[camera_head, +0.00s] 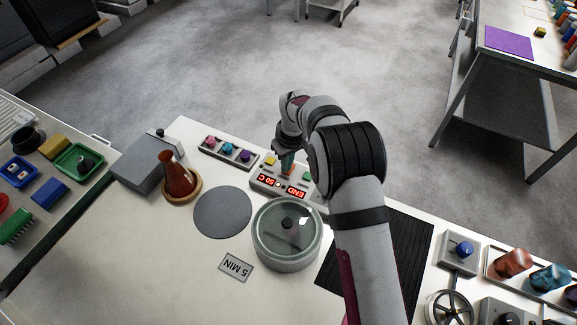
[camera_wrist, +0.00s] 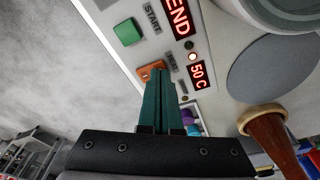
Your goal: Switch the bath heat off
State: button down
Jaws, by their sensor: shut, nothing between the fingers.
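The control panel (camera_head: 258,183) stands behind the round lidded glass bath (camera_head: 287,234). Its red displays read "50 C" (camera_wrist: 197,75) and "END" (camera_wrist: 180,18). The green button (camera_wrist: 127,32) is beside the label START. An orange button (camera_wrist: 148,70) lies partly behind my fingertips, beside a small label that is hard to read. A small pale lamp (camera_wrist: 192,57) looks lit between the displays; a dark one is beside it. My gripper (camera_wrist: 158,72) is shut and empty, its teal fingers pointing at the orange button. Contact cannot be told. In the head view my gripper (camera_head: 287,168) is over the panel.
A yellow button (camera_head: 270,160) is at the panel's left end. A tray with several coloured knobs (camera_head: 228,151) is left of the panel. A brown flask (camera_head: 178,178), a grey disc (camera_head: 222,212) and a "5 MIN" card (camera_head: 236,268) are nearby.

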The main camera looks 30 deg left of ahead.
jog(key=shift+f, duration=0.1)
notch_tip(320, 180, up, 7)
dwell(0.6)
jog(key=s+d+r+m, duration=0.3)
jog(key=s+d+r, duration=0.15)
jog(key=d, duration=0.35)
jog(key=s+d+r+m, duration=0.4)
jog(key=d+r, duration=0.1)
jog(key=d, duration=0.2)
jog(key=s+d+r+m, duration=0.3)
jog(key=s+d+r, duration=0.1)
jog(key=d, duration=0.4)
jog(key=s+d+f+m, duration=0.1)
jog(key=s+d+m, duration=0.2)
jog(key=s, duration=0.5)
jog(key=s+d+f+m+g, duration=0.1)
jog(key=s+d+m, duration=0.3)
jog(key=s, duration=0.4)
jog(key=shift+s+f+m, duration=0.2)
jog(key=shift+s+m, duration=0.1)
jog(key=shift+s, duration=0.05)
